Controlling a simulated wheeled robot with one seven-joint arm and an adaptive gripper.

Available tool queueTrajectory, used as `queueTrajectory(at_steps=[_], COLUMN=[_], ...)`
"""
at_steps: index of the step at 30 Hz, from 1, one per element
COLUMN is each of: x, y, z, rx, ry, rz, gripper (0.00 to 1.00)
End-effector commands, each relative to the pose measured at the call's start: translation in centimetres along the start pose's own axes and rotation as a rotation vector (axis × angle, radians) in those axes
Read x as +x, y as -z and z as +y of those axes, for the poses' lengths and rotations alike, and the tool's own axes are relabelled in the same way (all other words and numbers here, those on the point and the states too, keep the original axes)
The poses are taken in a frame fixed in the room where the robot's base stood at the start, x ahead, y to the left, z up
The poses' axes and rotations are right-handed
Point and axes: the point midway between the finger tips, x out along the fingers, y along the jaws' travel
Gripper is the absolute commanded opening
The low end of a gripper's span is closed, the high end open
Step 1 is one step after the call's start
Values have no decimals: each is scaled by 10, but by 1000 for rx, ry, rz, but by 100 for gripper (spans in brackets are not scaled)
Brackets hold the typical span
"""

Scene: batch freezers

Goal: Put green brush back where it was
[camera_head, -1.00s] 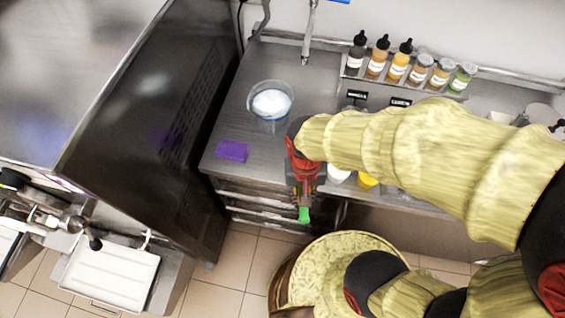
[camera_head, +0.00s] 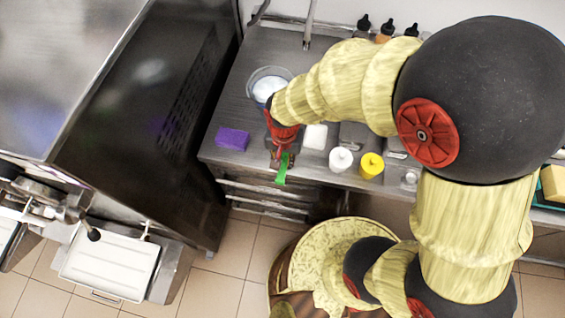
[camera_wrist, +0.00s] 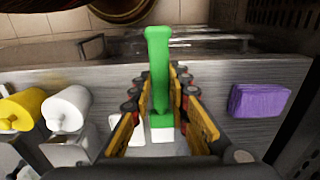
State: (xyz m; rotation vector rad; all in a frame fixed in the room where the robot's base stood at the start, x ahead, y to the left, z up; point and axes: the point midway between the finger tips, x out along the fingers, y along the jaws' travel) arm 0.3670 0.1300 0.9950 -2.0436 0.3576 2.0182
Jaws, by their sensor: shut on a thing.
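The green brush (camera_head: 282,170) hangs from my gripper (camera_head: 283,152) at the front edge of the steel counter. In the wrist view the green brush (camera_wrist: 159,75) stands between the two fingers of my gripper (camera_wrist: 160,100), its green handle pointing away and a white part at its near end. My gripper is shut on it. The brush is over the counter's front edge, to the right of the purple sponge (camera_head: 232,139). Whether it touches the counter cannot be told.
A bowl of white foam (camera_head: 268,84) stands behind my gripper. Sauce bottles (camera_head: 385,33) line the back. The dark freezer side (camera_head: 150,110) bounds the left.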

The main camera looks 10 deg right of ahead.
Motion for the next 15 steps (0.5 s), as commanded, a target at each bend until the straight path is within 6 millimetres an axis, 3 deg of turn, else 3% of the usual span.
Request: queueTrajectory(at_steps=[6,11,15], x=[21,29,49], y=[16,22,21], z=[-6,-8,-8], rx=[-1,-1,-1], ry=[0,1,-1], rz=[0,1,-1], gripper=[0,0,0])
